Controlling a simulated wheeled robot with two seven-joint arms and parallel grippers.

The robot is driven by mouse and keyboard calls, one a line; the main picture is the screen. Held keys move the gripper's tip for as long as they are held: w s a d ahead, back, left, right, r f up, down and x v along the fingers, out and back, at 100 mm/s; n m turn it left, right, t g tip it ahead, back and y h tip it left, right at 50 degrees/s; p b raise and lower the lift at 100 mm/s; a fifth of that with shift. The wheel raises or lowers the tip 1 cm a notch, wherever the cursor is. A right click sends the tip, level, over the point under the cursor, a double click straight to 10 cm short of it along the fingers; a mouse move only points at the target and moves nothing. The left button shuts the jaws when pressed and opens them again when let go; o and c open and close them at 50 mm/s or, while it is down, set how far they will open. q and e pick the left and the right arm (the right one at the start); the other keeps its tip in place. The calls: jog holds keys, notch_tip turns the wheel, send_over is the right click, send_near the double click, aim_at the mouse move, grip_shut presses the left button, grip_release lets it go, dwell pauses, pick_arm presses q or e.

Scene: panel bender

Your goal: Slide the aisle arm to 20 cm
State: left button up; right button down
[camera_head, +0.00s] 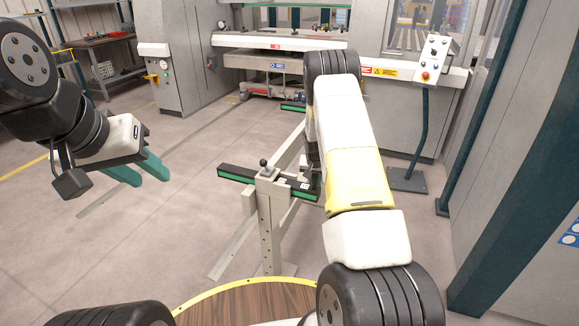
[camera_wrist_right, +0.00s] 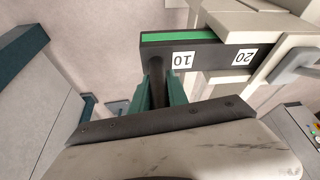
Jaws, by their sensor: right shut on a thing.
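The aisle arm is a black bar with a green top strip (camera_head: 236,174), passing through a pale post (camera_head: 267,215) with a black knob (camera_head: 263,163). In the right wrist view the bar (camera_wrist_right: 215,52) shows labels 10 and 20; the 20 is beside the edge of the pale housing (camera_wrist_right: 290,40), the 10 nearer the bar's end. My right gripper (camera_wrist_right: 158,88) has its teal fingers around a dark upright handle (camera_wrist_right: 157,80) at that end and is shut on it. The head view mostly hides this gripper behind my right arm. My left gripper (camera_head: 139,172) is open and empty, away to the left.
The panel bender (camera_head: 285,42) stands behind, with a control box (camera_head: 433,58) on a green stand. A workbench (camera_head: 97,50) is at the back left. A round wooden table (camera_head: 245,303) is in front. The floor at left is clear.

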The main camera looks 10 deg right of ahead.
jog(key=s+d, duration=0.4)
jog(key=d, duration=0.2)
jog(key=c, duration=1.3)
grip_release()
jog(key=shift+a, duration=0.1)
jog(key=shift+r, duration=0.1)
jog(key=v, duration=0.7)
jog(key=shift+s+r, duration=0.15)
jog(key=shift+r, duration=0.15)
